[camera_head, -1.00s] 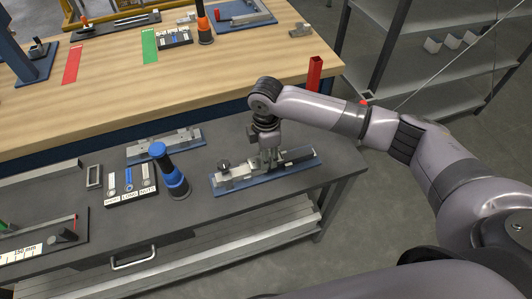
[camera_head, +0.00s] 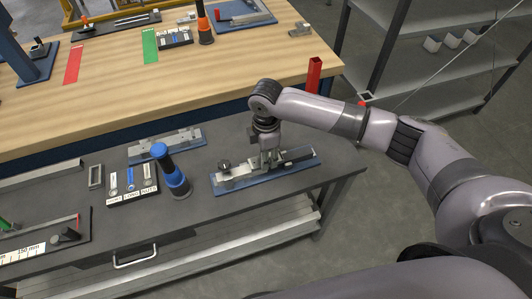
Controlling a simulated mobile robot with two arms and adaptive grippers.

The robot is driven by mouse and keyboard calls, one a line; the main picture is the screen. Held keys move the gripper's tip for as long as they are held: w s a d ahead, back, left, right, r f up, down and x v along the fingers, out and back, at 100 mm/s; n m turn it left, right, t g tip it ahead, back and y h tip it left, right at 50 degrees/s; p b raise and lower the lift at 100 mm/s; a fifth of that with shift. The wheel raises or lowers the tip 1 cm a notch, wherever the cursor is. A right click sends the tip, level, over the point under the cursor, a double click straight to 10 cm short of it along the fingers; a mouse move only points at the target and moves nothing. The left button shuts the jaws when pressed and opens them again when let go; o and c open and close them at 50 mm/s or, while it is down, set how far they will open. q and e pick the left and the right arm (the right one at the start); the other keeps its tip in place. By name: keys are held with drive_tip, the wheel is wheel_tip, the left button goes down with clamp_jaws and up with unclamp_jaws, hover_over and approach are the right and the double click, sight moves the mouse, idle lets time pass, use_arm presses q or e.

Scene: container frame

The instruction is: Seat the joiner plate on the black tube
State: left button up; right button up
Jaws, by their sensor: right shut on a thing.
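My right gripper (camera_head: 270,161) points down over a fixture with a blue base (camera_head: 228,188) near the right end of the grey bench. It is shut on the joiner plate, which its fingers largely hide. The gripper is between the two, low over the fixture. I cannot tell whether the plate touches the tube. My left gripper is out of view.
Another blue-based fixture (camera_head: 167,146) lies behind. Bare bench lies in front of the fixture.

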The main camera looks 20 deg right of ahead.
drive_tip(key=shift+f, duration=0.85)
idle(0.8)
drive_tip(key=o, duration=1.2)
drive_tip(key=shift+o, duration=0.2)
drive_tip(key=o, duration=0.6)
wheel_tip(320, 180, up, 7)
drive_tip(key=p, duration=0.7)
